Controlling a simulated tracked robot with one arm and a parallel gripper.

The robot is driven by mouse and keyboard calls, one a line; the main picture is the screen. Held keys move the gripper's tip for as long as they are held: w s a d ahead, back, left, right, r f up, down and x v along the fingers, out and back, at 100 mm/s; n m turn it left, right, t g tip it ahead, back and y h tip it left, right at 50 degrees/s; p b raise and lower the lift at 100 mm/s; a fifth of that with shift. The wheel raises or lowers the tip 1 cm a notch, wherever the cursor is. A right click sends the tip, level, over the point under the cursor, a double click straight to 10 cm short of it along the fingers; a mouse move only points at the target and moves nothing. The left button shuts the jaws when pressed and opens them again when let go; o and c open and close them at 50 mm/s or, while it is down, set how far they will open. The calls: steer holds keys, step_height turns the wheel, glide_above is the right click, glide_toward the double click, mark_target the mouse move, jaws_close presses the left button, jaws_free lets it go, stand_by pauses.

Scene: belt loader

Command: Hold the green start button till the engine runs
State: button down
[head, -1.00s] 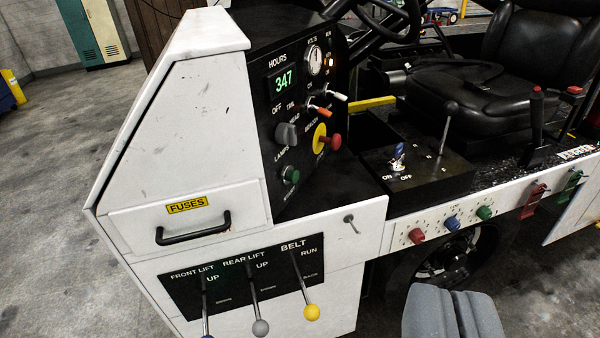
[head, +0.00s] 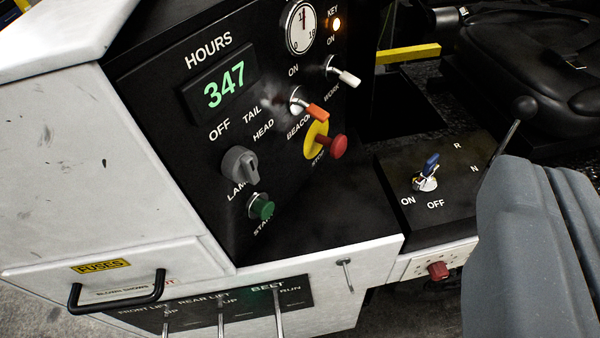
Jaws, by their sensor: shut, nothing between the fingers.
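The green start button (head: 261,207) sits low on the black dash panel (head: 215,140), in a silver collar above the word START. It stands out from the panel, and nothing touches it. My gripper (head: 505,165), grey and shut, fills the lower right of the head view. It is empty and well to the right of the button, in front of the side console. The KEY ON lamp (head: 336,24) glows orange. The hours display (head: 226,85) reads 347.
Close to the button are the grey lamp knob (head: 240,165) and the red stop knob (head: 332,147) on its yellow plate. Orange (head: 316,113) and white (head: 348,78) toggles stand above. A black drawer handle (head: 118,297) sticks out below left.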

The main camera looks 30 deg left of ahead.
steer(key=shift+w+d, duration=0.15)
steer(key=shift+w, duration=0.2)
steer(key=shift+w, duration=0.1)
steer(key=w+f+m+g+y+p, duration=0.2)
steer(key=w+f+m+g+p, duration=0.5)
steer(key=f+p, duration=0.3)
steer(key=w+a+f+m+g+y+p, duration=0.1)
steer(key=a+f+m+g+y+p, duration=0.1)
steer(key=m+p, duration=0.4)
steer(key=w+a+f+m+g+y+p, duration=0.1)
steer(key=a+f+m+g+y+p, duration=0.2)
steer(key=f+m+p, duration=0.4)
steer(key=g+y+p, duration=0.1)
steer(key=p, duration=0.1)
steer(key=shift+a+f+g+y+p, duration=0.2)
steer(key=shift+a+g+y+p, duration=0.1)
steer(key=shift+a+y+p, duration=0.1)
